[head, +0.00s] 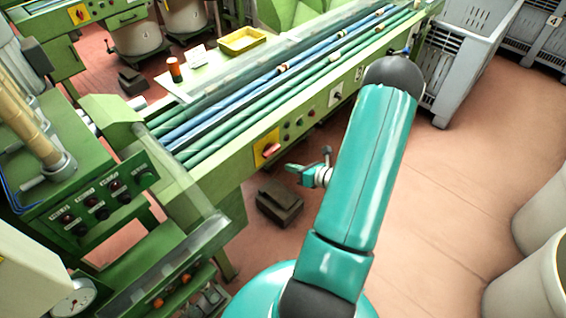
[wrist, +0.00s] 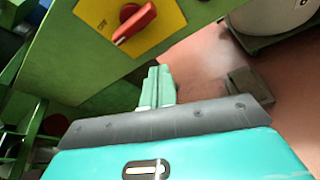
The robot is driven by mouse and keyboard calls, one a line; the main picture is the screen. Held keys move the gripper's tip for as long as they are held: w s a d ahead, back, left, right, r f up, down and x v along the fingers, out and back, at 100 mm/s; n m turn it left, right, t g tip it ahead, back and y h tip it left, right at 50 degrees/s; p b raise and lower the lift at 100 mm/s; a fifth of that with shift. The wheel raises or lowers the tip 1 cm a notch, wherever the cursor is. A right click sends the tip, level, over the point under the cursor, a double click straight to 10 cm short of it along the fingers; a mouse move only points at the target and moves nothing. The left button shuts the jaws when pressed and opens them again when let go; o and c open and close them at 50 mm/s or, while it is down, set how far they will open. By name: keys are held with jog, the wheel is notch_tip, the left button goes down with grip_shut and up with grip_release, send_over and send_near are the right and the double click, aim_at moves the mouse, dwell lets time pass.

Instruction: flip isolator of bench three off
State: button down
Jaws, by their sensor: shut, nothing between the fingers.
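A red rotary isolator handle (wrist: 134,22) sits on a yellow plate (wrist: 163,33) in the wrist view. Lettering like "OFF" is on the plate beside the handle, which lies slantwise; I cannot tell its exact setting. In the head view the red-and-yellow isolator (head: 267,151) is on the front side of the green bench (head: 310,109). My gripper (head: 290,168) is just right of and below it, apart from it. In the wrist view my gripper's fingers (wrist: 157,72) are together and empty, below the plate.
A dark block (head: 279,203) lies on the floor below the isolator. Another yellow isolator plate (head: 78,13) is on a bench at the far left. A grey crate (head: 466,62) stands at the back right; pale bins (head: 535,285) stand at the right. Floor between is clear.

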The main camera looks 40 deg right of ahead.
jog(key=shift+a+v, duration=0.15)
jog(key=shift+v, duration=0.8)
jog(key=shift+a+v, duration=0.15)
jog(key=shift+v, duration=0.75)
jog(key=w+a+r+n+g+y, duration=0.2)
jog(key=a+r+n+g+y, duration=0.15)
jog(key=a+r+n, duration=0.6)
jog(key=w+a+r+n+g+y, duration=0.25)
jog(key=a+r+n+g, duration=0.25)
jog(key=a+r+n, duration=0.45)
jog(key=s+a+r+n+h, duration=0.4)
jog(key=a+r+n, duration=0.2)
jog(key=n, duration=0.4)
jog(key=s+a+r+n+h, duration=0.4)
jog(key=a+r+n, duration=0.3)
jog(key=r+n, duration=0.2)
jog(key=shift+s+a+n, duration=0.3)
jog(key=shift+s+n, duration=0.1)
jog(key=shift+s, duration=0.4)
jog(key=shift+d+r, duration=0.15)
